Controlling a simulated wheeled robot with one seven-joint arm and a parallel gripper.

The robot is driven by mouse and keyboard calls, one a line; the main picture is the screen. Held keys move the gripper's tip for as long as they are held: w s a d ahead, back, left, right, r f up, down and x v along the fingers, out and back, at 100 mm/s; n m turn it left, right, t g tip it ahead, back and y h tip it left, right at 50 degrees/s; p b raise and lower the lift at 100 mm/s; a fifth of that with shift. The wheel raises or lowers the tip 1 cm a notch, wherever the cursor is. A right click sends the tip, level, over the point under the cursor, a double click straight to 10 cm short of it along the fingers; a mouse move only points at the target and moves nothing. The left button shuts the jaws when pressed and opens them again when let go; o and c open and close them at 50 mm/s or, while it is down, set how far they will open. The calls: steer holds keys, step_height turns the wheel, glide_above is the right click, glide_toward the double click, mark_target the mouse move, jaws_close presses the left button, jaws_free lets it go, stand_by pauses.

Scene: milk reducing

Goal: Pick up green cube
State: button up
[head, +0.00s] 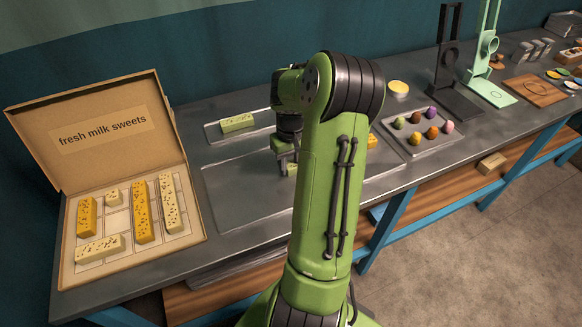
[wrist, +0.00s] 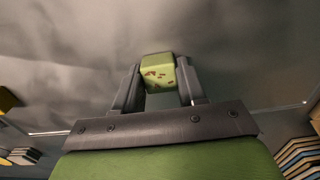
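The green cube (wrist: 158,72) has dark red flecks on its face. In the wrist view it sits between the two fingertips of my gripper (wrist: 160,78), with a finger against each side, so the gripper looks shut on it. In the head view my gripper (head: 285,160) is over the large grey tray (head: 235,200), partly hidden by my green arm. I cannot tell whether the cube touches the tray.
An open box (head: 72,262) of milk sweets stands at the left. A small tray (head: 214,130) with a green bar (head: 237,123) lies behind. A tray of several colored sweets (head: 458,142) and dark and green stands (head: 487,80) are to the right.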

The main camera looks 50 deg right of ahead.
mark_target(291, 164)
steer(key=c, duration=0.4)
step_height(291, 164, up, 10)
steer(key=p, duration=0.3)
